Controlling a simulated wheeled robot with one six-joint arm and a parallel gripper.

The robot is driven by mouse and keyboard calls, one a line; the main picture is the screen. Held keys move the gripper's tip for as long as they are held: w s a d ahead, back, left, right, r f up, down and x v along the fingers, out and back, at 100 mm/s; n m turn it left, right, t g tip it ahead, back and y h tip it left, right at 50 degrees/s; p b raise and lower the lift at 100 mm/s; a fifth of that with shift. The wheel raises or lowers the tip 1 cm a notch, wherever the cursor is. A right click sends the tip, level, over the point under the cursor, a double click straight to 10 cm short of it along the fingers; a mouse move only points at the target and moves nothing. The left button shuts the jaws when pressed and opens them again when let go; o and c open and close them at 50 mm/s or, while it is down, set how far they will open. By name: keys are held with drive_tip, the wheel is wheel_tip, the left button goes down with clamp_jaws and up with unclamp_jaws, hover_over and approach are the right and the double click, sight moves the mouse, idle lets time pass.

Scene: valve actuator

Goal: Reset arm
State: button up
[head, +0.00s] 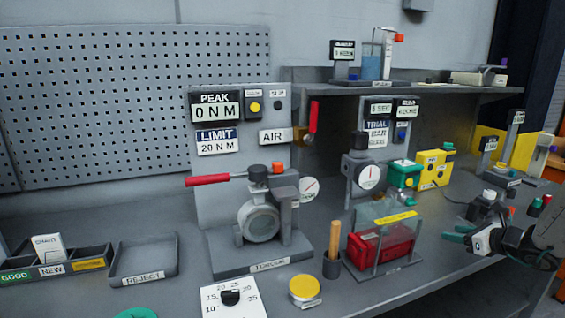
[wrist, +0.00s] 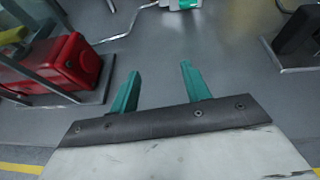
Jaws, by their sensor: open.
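My gripper (head: 456,234) is at the right of the head view, over the front right part of the grey bench. In the wrist view its two green fingers (wrist: 156,90) stand apart with nothing between them. Bare bench top lies beyond the fingertips. The torque stand (head: 262,215) with a red-handled lever and a round valve body is at the middle of the head view, well to the left of my gripper. Its panel reads PEAK 0 N M and LIMIT 20 N M.
A clear guard with a red box (head: 381,247) stands left of my gripper; the red box also shows in the wrist view (wrist: 73,65). A wooden-handled tool (head: 334,242), a yellow round button (head: 304,288), a REJECT tray (head: 143,277) and a labelled bin (head: 55,272) are farther left.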

drive_tip(key=s+a+n+g, duration=0.1)
drive_tip(key=s+a+f+n+y, duration=0.1)
drive_tip(key=s, duration=0.1)
drive_tip(key=shift+a+n+g, duration=0.4)
drive_tip(key=s+a+n+g, duration=0.1)
drive_tip(key=a, duration=0.1)
drive_tip(key=s+a+r+n+y, duration=0.1)
drive_tip(key=s+a+n, duration=0.1)
drive_tip(key=s+a+r+n+g+y, duration=0.1)
drive_tip(key=a+n, duration=0.1)
drive_tip(key=shift+s+g, duration=0.25)
drive_tip(key=shift+g, duration=0.05)
drive_tip(key=s+a+r+n+g, duration=0.55)
drive_tip(key=s+a+n, duration=0.45)
drive_tip(key=s, duration=0.2)
drive_tip(key=s+a+r+n+h, duration=0.2)
drive_tip(key=s+r+n+h, duration=0.2)
drive_tip(key=s, duration=0.5)
drive_tip(key=s+a+r+n+g+h, duration=0.1)
drive_tip(key=s+r+n+h, duration=0.3)
drive_tip(key=s+n, duration=0.4)
drive_tip(key=shift+s+a+n, duration=0.4)
drive_tip(key=shift+s+a, duration=0.45)
drive_tip(key=shift+s, duration=0.3)
drive_tip(key=shift+r, duration=0.1)
idle(1.8)
